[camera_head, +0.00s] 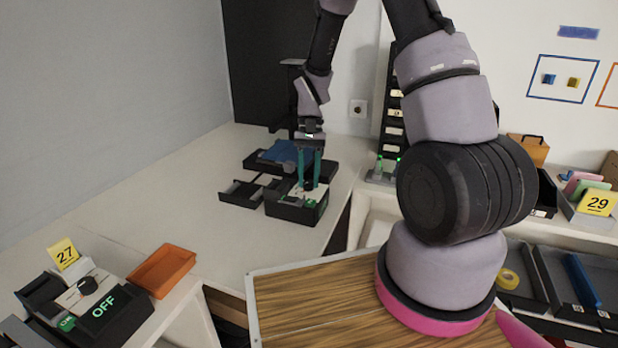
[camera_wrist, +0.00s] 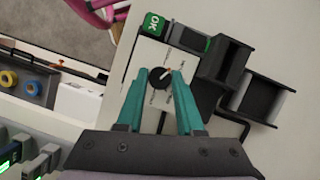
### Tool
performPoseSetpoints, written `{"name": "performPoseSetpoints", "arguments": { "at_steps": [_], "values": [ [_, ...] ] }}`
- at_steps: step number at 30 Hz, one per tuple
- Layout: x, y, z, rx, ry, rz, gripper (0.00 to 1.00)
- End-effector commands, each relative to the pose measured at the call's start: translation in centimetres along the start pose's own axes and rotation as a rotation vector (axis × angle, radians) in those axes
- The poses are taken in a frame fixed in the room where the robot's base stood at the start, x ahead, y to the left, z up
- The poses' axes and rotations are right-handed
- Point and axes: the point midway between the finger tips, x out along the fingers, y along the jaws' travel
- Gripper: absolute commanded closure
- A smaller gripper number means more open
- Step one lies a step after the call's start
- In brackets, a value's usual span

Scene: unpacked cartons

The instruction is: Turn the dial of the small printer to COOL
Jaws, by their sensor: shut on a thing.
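The small printer (camera_head: 292,209) stands on the white counter, a dark box with a pale top panel and a small green display on its front. In the wrist view its white panel (camera_wrist: 147,54) carries a round black dial (camera_wrist: 159,77) with printed marks around it, too small to read. A green screen reading OK (camera_wrist: 153,24) is at the panel's end. My gripper (camera_head: 309,182) points down at the panel, and its teal fingers (camera_wrist: 168,82) are shut on the dial. The fingers hide part of the dial and its marks.
Dark trays (camera_head: 241,192) sit left of the printer, and a blue-topped dark unit (camera_head: 280,152) is behind it. A second device reading OFF (camera_head: 104,308) and an orange tray (camera_head: 161,270) are at front left. The counter between is clear.

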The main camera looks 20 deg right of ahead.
Motion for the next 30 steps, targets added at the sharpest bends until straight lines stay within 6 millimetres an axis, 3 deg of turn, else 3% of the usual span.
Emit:
{"name": "performPoseSetpoints", "arguments": {
  "at_steps": [15,30],
  "values": [
    [-0.08,-0.30,-0.01,-0.371,0.002,0.153,1.00],
    [-0.07,-0.36,0.01,-0.498,0.003,0.205,1.00]
  ]
}}
